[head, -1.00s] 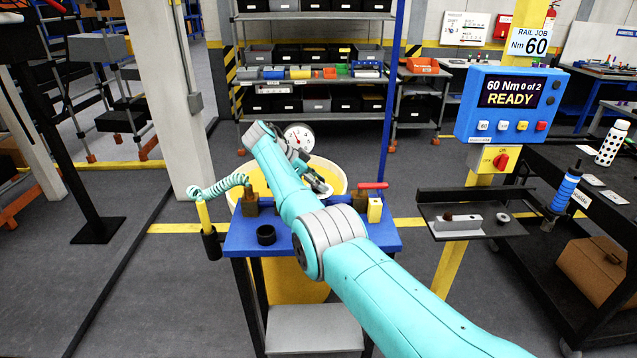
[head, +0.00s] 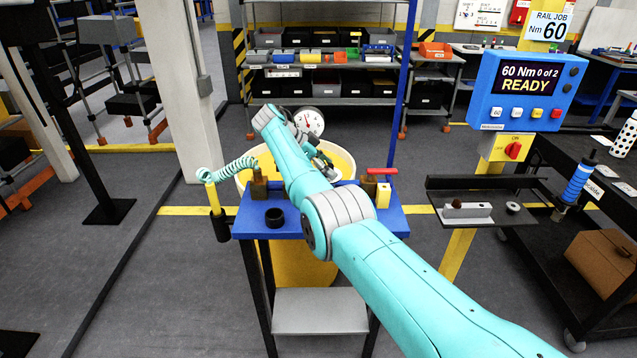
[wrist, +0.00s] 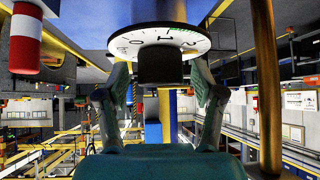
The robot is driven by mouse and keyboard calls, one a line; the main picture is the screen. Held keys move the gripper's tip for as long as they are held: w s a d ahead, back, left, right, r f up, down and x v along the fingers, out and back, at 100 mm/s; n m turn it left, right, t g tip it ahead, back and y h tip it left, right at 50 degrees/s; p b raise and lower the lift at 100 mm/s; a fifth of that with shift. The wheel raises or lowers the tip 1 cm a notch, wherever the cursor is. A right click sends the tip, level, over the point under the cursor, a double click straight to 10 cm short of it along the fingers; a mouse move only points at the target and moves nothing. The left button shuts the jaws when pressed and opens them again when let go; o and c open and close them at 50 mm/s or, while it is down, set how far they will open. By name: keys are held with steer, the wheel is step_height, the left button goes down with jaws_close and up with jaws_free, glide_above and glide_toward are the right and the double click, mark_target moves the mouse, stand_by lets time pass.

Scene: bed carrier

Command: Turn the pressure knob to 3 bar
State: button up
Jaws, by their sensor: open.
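The pressure knob (wrist: 160,70) is a short black cylinder under a white round dial (wrist: 160,42) with black marks and numerals in the wrist view. Its setting cannot be read with certainty. My gripper (wrist: 160,98) has its two fingers apart, one on each side of the knob; I cannot tell whether either touches it. In the head view my gripper (head: 325,164) is partly hidden by my arm, over the back of the blue stand (head: 252,222). A white pressure gauge (head: 310,122) shows just behind it; its reading is too small to tell. The knob is hidden there.
A red-handled valve (head: 383,171) and brass fitting stand right of my gripper; a brass pipe (wrist: 267,85) rises close by in the wrist view. A coiled hose (head: 230,170) is at left. A black ring (head: 274,217) lies on the stand. A yellow drum (head: 305,262) is behind.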

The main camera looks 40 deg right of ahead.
steer(key=shift+f+n+t, duration=0.1)
steer(key=shift+n+t, duration=0.4)
steer(key=shift+n, duration=0.2)
